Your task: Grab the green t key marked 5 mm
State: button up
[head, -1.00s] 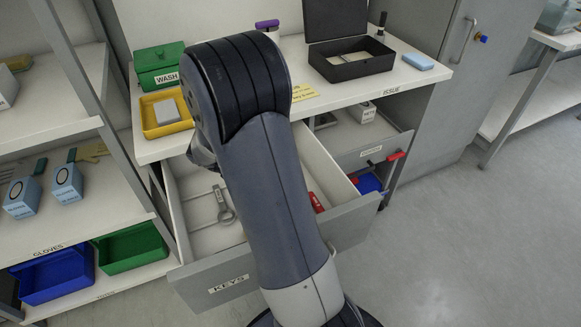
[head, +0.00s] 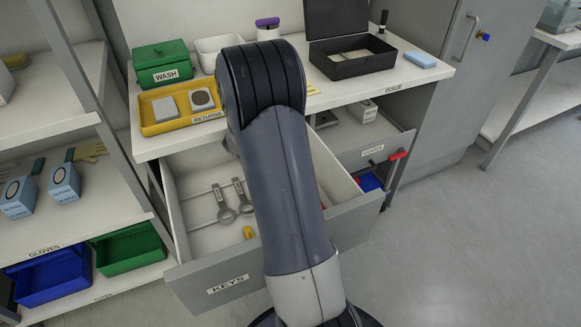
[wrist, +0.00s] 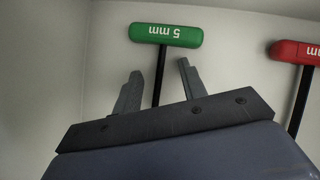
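The green T key (wrist: 166,35) marked 5 mm lies in the wrist view, its handle across the top and its dark shaft running down. My gripper (wrist: 160,68) is open, with one finger on each side of the shaft and gaps to both. The handle is just beyond the fingertips. The shaft's lower end is hidden behind the gripper body. In the head view my arm hides the gripper and the green key. A red T key (wrist: 296,52) lies to the right in the wrist view, partly cut off.
The open KEYS drawer (head: 228,284) holds grey ring-ended tools (head: 226,214) and a small yellow item (head: 249,232). A yellow RETURNS tray (head: 182,127), green WASH box (head: 163,73) and open black case (head: 352,68) stand on the counter above. Drawer walls surround the keys.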

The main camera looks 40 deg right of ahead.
jog(key=shift+c, duration=0.4)
grip_shut()
jog(key=shift+r, duration=0.1)
